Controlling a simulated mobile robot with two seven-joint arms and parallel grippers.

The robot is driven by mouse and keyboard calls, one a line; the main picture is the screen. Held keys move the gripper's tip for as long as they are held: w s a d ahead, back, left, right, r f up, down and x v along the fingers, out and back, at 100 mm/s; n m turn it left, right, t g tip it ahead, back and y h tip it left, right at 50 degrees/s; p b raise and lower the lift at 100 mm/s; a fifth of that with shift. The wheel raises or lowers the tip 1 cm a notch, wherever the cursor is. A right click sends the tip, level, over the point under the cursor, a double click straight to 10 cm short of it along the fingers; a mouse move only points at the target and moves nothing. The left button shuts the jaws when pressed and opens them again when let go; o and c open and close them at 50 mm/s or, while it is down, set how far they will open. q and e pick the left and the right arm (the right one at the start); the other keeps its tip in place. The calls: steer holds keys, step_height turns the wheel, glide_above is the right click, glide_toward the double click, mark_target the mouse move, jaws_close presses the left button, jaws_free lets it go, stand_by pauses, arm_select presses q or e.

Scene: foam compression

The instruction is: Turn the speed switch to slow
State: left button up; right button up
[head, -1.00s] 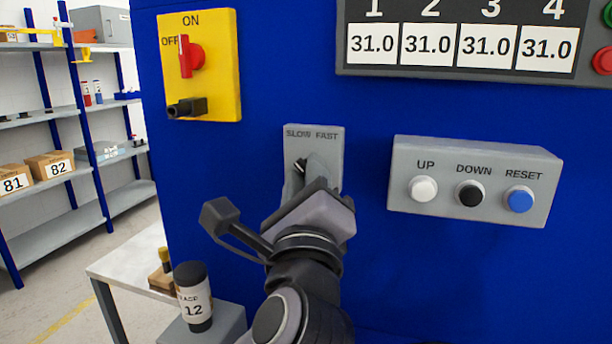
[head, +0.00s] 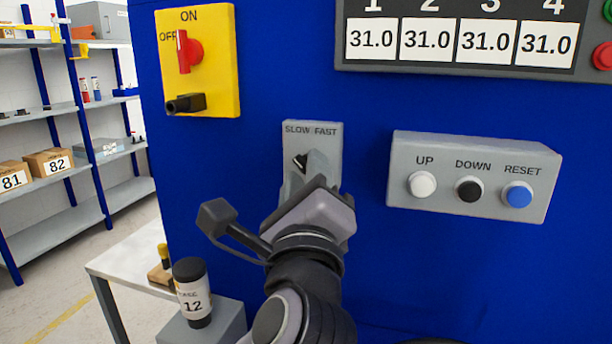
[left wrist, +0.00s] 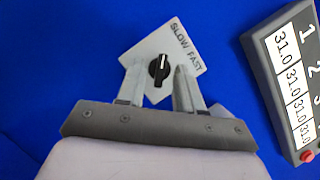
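The speed switch is a black knob with a white line (left wrist: 159,68) on a grey plate marked SLOW and FAST (head: 329,146). In the head view the knob (head: 300,162) shows only partly, its upper end leaning left toward SLOW. In the left wrist view it is also slanted to the SLOW side. My left gripper (left wrist: 159,78) is open, its two fingers spread on either side of the knob, near the plate. Contact with the knob cannot be told. In the head view the left gripper (head: 312,170) hides the lower plate. My right gripper is not in view.
A grey box (head: 548,181) with UP, DOWN and RESET buttons is to the right. A yellow ON/OFF switch box (head: 222,85) is at upper left. The display panel (head: 355,62) is above. A labelled 12 container (head: 192,300) stands below left.

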arm_select(q)
steer(key=b+v, duration=0.1)
steer(key=v, duration=0.5)
steer(key=shift+s, duration=0.3)
steer(key=shift+f, duration=0.1)
